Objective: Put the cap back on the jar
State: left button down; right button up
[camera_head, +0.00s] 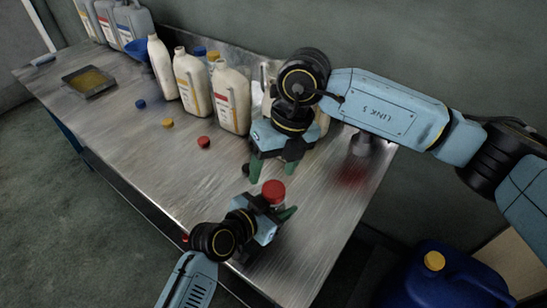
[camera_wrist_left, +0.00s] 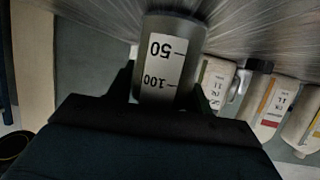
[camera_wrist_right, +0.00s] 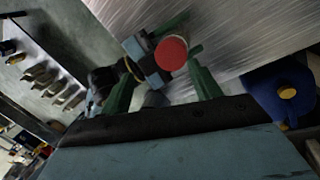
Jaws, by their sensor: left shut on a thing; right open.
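My left gripper (camera_head: 276,211) is shut on a grey jar (camera_wrist_left: 172,48), which has a white label marked 50 and 100 in the left wrist view. A red cap (camera_head: 273,190) shows at the top of the held jar; it also shows in the right wrist view (camera_wrist_right: 171,53). I cannot tell whether it is seated or just resting there. My right gripper (camera_head: 275,170) is open just above and behind the red cap, with its green fingers pointing down. In the right wrist view the cap lies beyond the fingers, between their lines. The jar's mouth is hidden.
Loose red (camera_head: 204,142), yellow (camera_head: 167,123) and blue (camera_head: 140,104) caps lie on the metal table (camera_head: 120,125). Several white bottles (camera_head: 192,85) stand along the back. A tray (camera_head: 88,80) is at far left. A blue canister (camera_head: 440,280) stands off the table at right.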

aim_at(274, 188)
jog(key=n, duration=0.4)
jog(key=shift+r, duration=0.15)
jog(key=n, duration=0.4)
jog(key=shift+a+r+h, duration=0.1)
jog(key=shift+r+h, duration=0.05)
jog(key=shift+h, duration=0.15)
jog(key=n, duration=0.6)
jog(key=shift+r+h, duration=0.15)
jog(key=shift+h, duration=0.15)
jog(key=n, duration=0.3)
jog(key=shift+r+n, duration=0.15)
jog(key=shift+n, duration=0.25)
jog(key=n, duration=0.3)
jog(key=shift+r+n+t+h, duration=0.15)
jog(key=shift+n+t+h, duration=0.15)
jog(key=shift+n+h, duration=0.1)
jog(key=n, duration=0.6)
jog(key=shift+r+h, duration=0.2)
jog(key=shift+h, duration=0.1)
jog(key=shift+f, duration=4)
